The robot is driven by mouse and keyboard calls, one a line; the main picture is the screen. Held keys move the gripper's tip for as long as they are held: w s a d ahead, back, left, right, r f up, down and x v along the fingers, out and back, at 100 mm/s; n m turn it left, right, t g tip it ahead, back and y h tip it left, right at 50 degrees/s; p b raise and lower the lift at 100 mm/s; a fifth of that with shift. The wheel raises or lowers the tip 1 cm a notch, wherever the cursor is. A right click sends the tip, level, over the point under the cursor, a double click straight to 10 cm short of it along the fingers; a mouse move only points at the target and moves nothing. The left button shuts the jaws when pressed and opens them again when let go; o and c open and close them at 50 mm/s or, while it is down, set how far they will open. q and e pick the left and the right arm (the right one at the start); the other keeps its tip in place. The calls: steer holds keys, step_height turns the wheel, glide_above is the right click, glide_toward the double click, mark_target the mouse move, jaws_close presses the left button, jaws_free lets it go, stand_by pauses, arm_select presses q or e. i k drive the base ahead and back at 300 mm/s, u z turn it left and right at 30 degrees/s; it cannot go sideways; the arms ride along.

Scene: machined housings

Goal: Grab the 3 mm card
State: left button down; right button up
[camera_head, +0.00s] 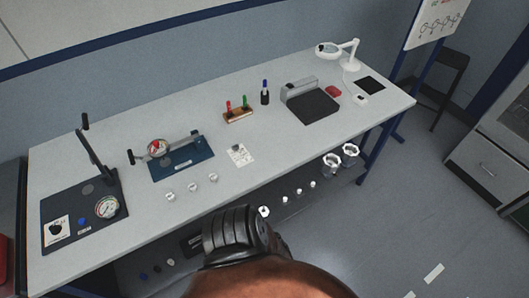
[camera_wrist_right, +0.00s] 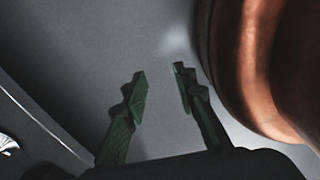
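A small white card (camera_head: 240,155) with a dark mark and a small grey item at its top lies on the grey bench, right of the blue fixture. Its print is too small to read, so I cannot tell if it says 3 mm. My right gripper (camera_wrist_right: 160,74) shows in the right wrist view with its two green fingers apart and nothing between them. A plain grey surface lies beyond the fingers; the card is not visible there. My left gripper is not in view.
On the bench (camera_head: 130,193) stand a lever press with gauge (camera_head: 107,207), a blue fixture (camera_head: 182,163), several small metal cups (camera_head: 192,187), a rack of coloured tools (camera_head: 238,116), a dark-topped device (camera_head: 312,106) and a magnifier lamp (camera_head: 347,52). Bare bench lies right of the card.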

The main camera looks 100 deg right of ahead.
mark_target(239, 154)
steer(key=z, duration=2.95)
steer(key=k, duration=0.2)
steer(key=u, duration=0.3)
